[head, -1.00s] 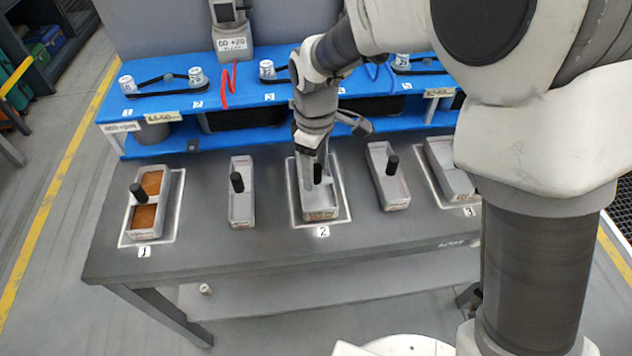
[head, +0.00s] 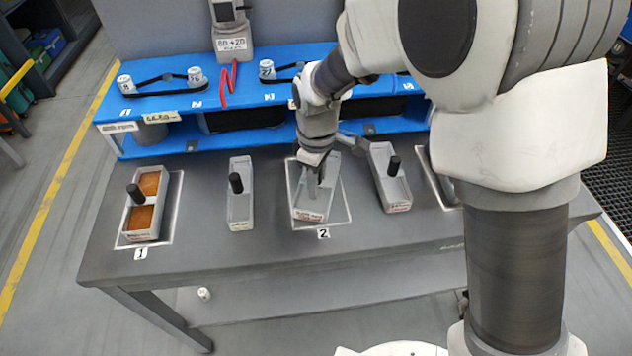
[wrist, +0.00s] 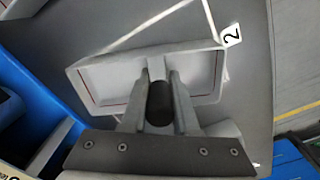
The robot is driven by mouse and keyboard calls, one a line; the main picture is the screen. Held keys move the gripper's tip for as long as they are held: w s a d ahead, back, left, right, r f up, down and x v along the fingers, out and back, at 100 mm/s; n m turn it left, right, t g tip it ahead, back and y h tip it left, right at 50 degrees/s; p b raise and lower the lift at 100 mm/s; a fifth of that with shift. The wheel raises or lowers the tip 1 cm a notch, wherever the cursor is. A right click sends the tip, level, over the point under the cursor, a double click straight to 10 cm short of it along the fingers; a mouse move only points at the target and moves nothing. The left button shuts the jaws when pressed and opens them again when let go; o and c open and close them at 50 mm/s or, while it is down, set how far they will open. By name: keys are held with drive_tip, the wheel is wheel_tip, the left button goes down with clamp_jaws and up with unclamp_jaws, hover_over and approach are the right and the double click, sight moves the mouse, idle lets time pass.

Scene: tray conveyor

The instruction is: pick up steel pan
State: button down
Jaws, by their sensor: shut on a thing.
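A grey steel pan (head: 308,214) with two empty compartments is over the white-outlined spot numbered 2 on the table. It sits askew to the outline, and the head view suggests it is slightly raised, though the gap is hard to judge. My gripper (head: 314,184) points down into the pan's middle and is shut on its upright black handle. In the wrist view, my gripper's fingers (wrist: 159,98) stand on both sides of the black handle (wrist: 160,104), with the pan (wrist: 104,80) spreading out left and right. My fingers hide most of the handle in the head view.
Similar pans with black handles stand close on the left (head: 240,212) and right (head: 388,185). A pan with brown contents (head: 141,217) is on spot 1. A blue shelf (head: 165,98) runs along the table's back. My arm hides the right end.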

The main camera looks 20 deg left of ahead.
drive_tip(key=shift+r, duration=0.1)
idle(0.3)
drive_tip(key=shift+r+p, duration=0.3)
drive_tip(key=shift+r, duration=0.35)
wheel_tip(320, 180, up, 3)
drive_tip(key=shift+f+p, duration=0.1)
drive_tip(key=shift+p, duration=0.35)
drive_tip(key=s+d+r+p, duration=0.1)
drive_tip(key=s+d+r, duration=0.5)
drive_tip(key=d, duration=0.4)
drive_tip(key=shift+r+p, duration=0.4)
